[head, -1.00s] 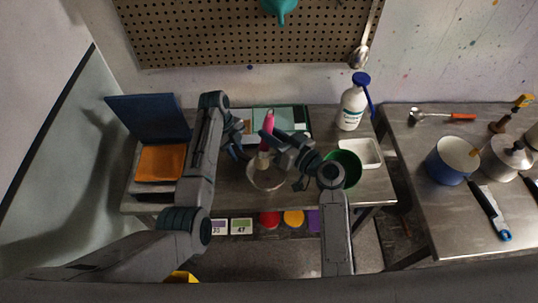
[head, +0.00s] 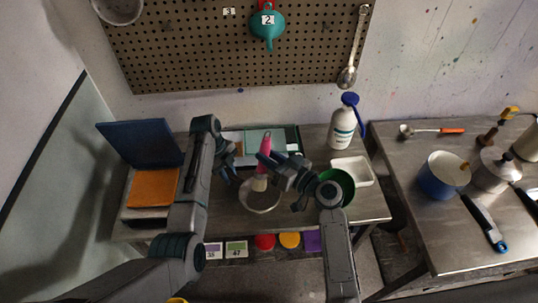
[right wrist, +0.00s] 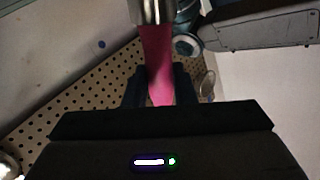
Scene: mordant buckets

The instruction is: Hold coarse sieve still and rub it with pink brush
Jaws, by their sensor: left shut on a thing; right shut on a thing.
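The coarse sieve (head: 260,203) is a round, pale, shallow shape near the table's front edge in the head view. My left gripper (head: 232,174) is at its upper left side and shut, apparently on its rim; the contact is partly hidden. The pink brush (head: 265,145) stands nearly upright, its pale head over or in the sieve. My right gripper (head: 268,161) is shut on its handle. In the right wrist view the pink handle (right wrist: 157,65) runs between my dark fingers to a metal collar. I cannot tell whether the bristles touch the mesh.
A green bowl (head: 345,184) stands close right of my right gripper, with a white tray (head: 352,172) behind it. A white bottle (head: 342,130) with a blue top stands at the back. An orange sheet (head: 153,188) lies at the left. A second table (head: 430,225) holds a blue-and-white pot (head: 442,180).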

